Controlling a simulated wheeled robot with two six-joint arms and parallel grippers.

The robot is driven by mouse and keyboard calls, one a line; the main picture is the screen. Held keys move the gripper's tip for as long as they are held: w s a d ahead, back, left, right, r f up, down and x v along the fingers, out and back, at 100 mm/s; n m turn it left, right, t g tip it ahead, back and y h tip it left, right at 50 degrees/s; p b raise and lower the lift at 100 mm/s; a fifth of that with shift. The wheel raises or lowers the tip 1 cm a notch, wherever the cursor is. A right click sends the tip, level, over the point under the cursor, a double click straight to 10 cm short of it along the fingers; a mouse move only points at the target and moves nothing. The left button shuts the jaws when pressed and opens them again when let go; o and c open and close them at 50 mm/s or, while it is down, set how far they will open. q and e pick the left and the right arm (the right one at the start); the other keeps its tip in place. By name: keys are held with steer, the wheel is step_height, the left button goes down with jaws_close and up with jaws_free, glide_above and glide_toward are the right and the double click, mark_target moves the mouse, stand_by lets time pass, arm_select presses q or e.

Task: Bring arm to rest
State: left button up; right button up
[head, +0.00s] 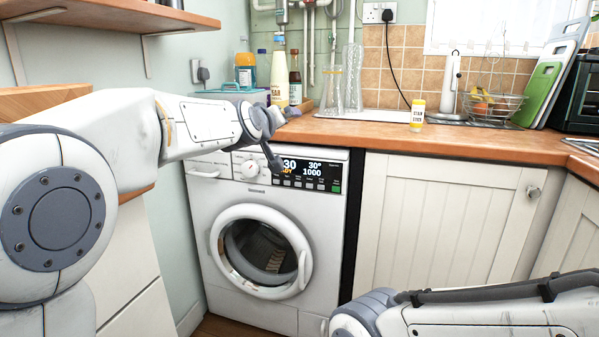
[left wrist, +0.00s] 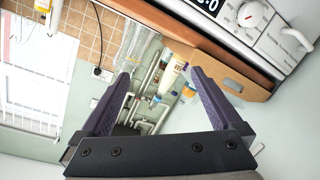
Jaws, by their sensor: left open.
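My left arm reaches in from the left across the head view. Its gripper (head: 282,138) is in front of the top of the washing machine (head: 218,225), near the control panel (head: 300,170). In the left wrist view the two purple-grey fingers of my left gripper (left wrist: 160,74) stand wide apart with nothing between them. Bottles and pipes show beyond the fingers. My right arm (head: 480,315) shows at the lower right of the head view, but its gripper is out of view.
The wooden worktop (head: 370,133) carries glass vases (head: 331,92), several bottles, a small yellow-labelled container (head: 417,114) and a wire fruit basket (head: 492,105). A wooden shelf (head: 110,14) juts out at upper left. White cupboards (head: 440,210) stand right of the washing machine.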

arm_select(q)
steer(key=s+d+r+m+g+h+p, duration=0.15)
steer(key=s+r+m+g+p, duration=0.65)
steer(key=s+r+m+p, duration=1.65)
steer(key=s+a+f+n+g+y+p, duration=0.1)
steer(key=s+f+n+g+y+p, duration=0.1)
steer(key=s+f+n+g+p, duration=0.2)
steer(key=s+a+f+n+g+y+p, duration=0.2)
steer(key=s+f+n+p, duration=0.5)
steer(key=s+f, duration=0.7)
steer(key=s+n+g, duration=0.1)
steer(key=s+n, duration=0.1)
steer(key=s, duration=0.1)
steer(key=shift+f+n+g, duration=0.25)
steer(key=shift+n+g, duration=0.1)
steer(key=shift+g, duration=0.05)
arm_select(e)
step_height(320, 180, up, 38)
steer(key=shift+d+h, duration=0.15)
steer(key=shift+h, duration=0.25)
arm_select(q)
steer(key=shift+s+d, duration=0.1)
arm_select(e)
steer(key=shift+r, duration=0.1)
